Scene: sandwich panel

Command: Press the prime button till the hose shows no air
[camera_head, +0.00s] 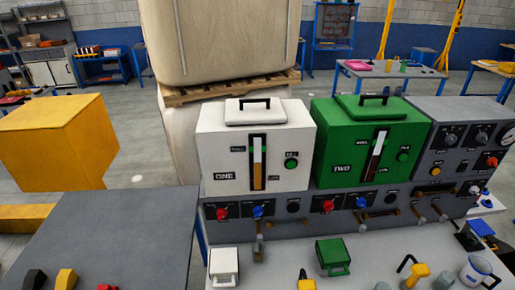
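A white tank marked ONE (225,150) and a green tank marked TWO (335,155) stand on a grey panel (275,232). Each has an upright level gauge and a round green button, one on the white tank (291,164) and one on the green tank (403,155). Below tank ONE are a red knob (221,212), a blue knob (258,211) and a dark round control (293,206); a similar row sits below tank TWO. Which control is the prime button is unreadable. I cannot make out a hose or air in it. Neither gripper is in view.
A grey control box (460,140) with dials stands at the right. The pale worktop (285,258) in front holds a small white box (223,267), a small green box (333,257) and a mug (478,270). A grey surface (110,235) and yellow block (60,140) are left.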

